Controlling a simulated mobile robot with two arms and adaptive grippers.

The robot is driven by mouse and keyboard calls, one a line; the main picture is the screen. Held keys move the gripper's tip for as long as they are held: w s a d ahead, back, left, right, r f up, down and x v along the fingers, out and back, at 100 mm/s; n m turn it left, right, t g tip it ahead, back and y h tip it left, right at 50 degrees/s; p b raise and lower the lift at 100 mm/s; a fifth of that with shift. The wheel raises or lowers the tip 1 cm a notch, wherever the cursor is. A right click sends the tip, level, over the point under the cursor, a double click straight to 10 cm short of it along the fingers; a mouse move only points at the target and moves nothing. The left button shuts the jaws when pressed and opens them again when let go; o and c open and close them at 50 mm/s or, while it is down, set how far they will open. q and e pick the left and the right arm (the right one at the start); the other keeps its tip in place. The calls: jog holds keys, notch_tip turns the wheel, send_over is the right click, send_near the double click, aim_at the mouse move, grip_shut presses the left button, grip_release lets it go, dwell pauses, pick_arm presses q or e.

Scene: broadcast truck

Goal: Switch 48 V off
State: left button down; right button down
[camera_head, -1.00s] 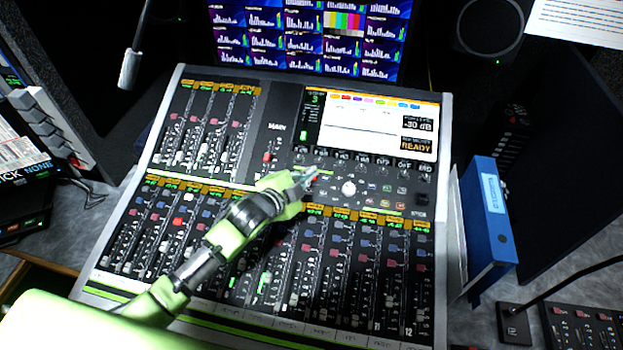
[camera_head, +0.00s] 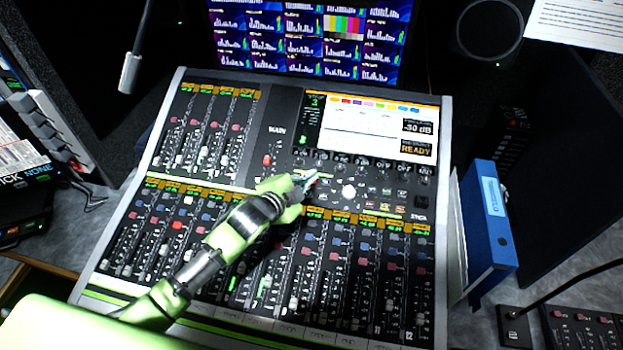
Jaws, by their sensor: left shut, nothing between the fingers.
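The mixing console (camera_head: 283,120) fills the middle of the head view, with fader strips, a bright screen (camera_head: 374,129) and a block of small buttons below it. My left gripper (camera_head: 311,178) is shut and empty. Its fingertips are at the left part of the button block, below the screen; I cannot tell whether they touch a button. The gripper hides some of the controls beneath it. The small labels are too blurred to read, so I cannot pick out the 48 V button. My right gripper is not in view.
A blue binder (camera_head: 490,222) stands right of the console. A gooseneck microphone base (camera_head: 513,326) and a small button panel (camera_head: 584,326) are at the lower right. A monitor wall (camera_head: 310,40) is behind, and a hanging microphone (camera_head: 130,72) is at the upper left.

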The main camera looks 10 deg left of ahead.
pick_arm(q)
jog(key=shift+f, duration=0.15)
jog(key=shift+w+f, duration=0.15)
jog(key=shift+f, duration=0.1)
jog(key=shift+w+f+b, duration=0.15)
jog(key=shift+f+b, duration=0.25)
dwell(0.9)
jog(key=shift+s+r+p, duration=0.35)
jog(key=shift+r+p, duration=0.45)
jog(key=shift+p, duration=0.25)
jog(key=r+p, duration=0.1)
jog(key=s+r+p, duration=0.1)
jog(key=r+p, duration=0.1)
jog(key=s+r+p, duration=0.1)
jog(key=p, duration=0.1)
jog(key=shift+r, duration=0.3)
